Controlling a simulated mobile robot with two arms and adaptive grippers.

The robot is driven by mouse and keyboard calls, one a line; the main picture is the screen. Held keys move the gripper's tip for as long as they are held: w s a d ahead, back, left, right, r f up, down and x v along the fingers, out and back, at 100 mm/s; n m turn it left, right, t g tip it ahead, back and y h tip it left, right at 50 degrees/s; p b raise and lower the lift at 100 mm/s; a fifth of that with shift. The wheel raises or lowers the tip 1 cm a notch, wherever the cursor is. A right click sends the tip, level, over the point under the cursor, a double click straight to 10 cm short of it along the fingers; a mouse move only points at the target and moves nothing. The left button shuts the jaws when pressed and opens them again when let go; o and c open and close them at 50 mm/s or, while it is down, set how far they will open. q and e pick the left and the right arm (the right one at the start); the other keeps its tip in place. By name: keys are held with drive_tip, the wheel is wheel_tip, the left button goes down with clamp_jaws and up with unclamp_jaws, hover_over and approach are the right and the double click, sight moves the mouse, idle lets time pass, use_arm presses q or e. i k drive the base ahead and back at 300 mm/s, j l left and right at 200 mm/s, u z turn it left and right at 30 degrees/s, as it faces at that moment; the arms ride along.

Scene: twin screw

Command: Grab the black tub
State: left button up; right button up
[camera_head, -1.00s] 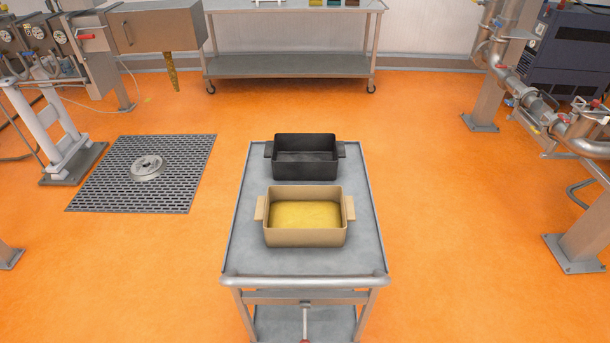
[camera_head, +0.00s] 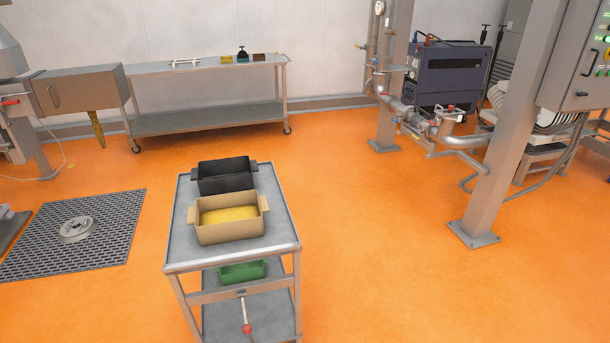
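The black tub (camera_head: 226,184) is a rectangular open bin with a handle at each end. It stands upright at the far end of the top shelf of a grey cart (camera_head: 180,245). A tan tub (camera_head: 229,231) with yellow contents (camera_head: 229,214) stands just in front of it and hides part of its near wall. The inside of the black tub is dark and its floor is not clearly seen. Neither of my grippers shows in the head view.
A green bin (camera_head: 242,272) is on the cart's lower shelf. A long metal table (camera_head: 207,120) stands against the back wall. A floor grate (camera_head: 100,255) with a round metal part (camera_head: 76,229) lies left. A post (camera_head: 490,190) and pipes stand right. Orange floor right of the cart is open.

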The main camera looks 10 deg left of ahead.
sight(216, 177)
drive_tip(key=i+j+z, duration=0.1)
drive_tip(key=j+z, duration=0.15)
drive_tip(key=z, duration=0.2)
drive_tip(key=j+z, duration=0.3)
drive_tip(key=z, duration=0.15)
drive_tip(key=j+z, duration=0.3)
drive_tip(key=z, duration=0.2)
drive_tip(key=j+z, duration=0.25)
drive_tip(key=z, duration=0.2)
drive_tip(key=k, duration=0.05)
